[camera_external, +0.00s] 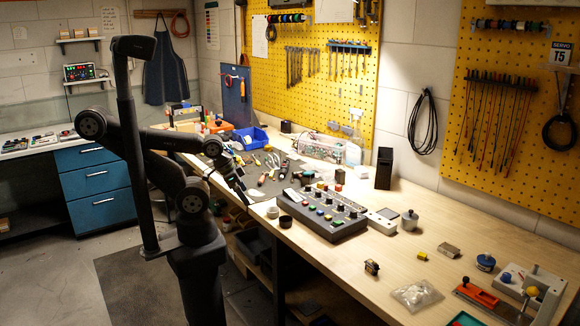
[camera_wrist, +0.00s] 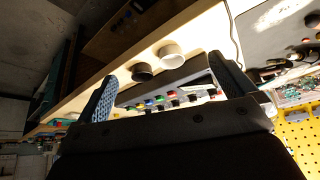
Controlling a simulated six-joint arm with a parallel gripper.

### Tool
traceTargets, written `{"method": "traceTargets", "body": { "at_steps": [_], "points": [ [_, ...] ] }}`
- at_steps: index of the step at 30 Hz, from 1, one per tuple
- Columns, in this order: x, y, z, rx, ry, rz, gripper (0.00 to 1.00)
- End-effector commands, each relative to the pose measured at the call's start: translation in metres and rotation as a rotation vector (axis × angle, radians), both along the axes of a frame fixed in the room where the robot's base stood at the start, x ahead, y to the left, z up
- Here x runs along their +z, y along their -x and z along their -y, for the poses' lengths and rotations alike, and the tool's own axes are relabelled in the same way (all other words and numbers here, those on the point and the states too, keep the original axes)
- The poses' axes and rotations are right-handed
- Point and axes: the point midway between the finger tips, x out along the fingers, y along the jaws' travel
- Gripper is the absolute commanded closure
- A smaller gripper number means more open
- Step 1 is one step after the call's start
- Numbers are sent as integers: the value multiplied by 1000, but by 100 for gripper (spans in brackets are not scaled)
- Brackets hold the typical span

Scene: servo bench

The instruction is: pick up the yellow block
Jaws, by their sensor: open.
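A small yellow block (camera_external: 422,256) lies on the right part of the wooden bench, in front of a small tan and grey box. I cannot make it out in the wrist view. My gripper (camera_external: 246,198) is over the bench's front edge, left of the control panel and far to the left of the yellow block. In the wrist view my gripper (camera_wrist: 165,85) has its two blue-grey fingers wide apart, with nothing held between them.
A control panel with coloured buttons (camera_external: 322,214) stands between my gripper and the block. A black cup (camera_wrist: 142,72) and a white cup (camera_wrist: 171,57) are near the gripper. A clear bag (camera_external: 417,295) and an orange tool (camera_external: 477,294) lie near the block.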

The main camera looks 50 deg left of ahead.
Motion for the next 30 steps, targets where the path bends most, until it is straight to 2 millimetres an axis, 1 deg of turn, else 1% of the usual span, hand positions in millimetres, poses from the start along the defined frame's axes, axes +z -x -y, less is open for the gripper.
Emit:
{"method": "traceTargets", "body": {
  "at_steps": [8, 9, 11, 15, 17, 26, 29, 30],
  "points": [
    [0, 0, 0, 0, 0, 0, 0],
    [0, 0, 0, 0, 0, 0, 4],
    [0, 0, 0, 0, 0, 0, 16],
    [0, 0, 0, 0, 0, 0, 43],
    [0, 0, 0, 0, 0, 0, 54],
    [2, -2, 1, -4, 0, 0, 54],
    [11, -9, 8, -24, 0, -3, 54],
    [17, -15, 12, -39, 0, -3, 54]
  ]
}}
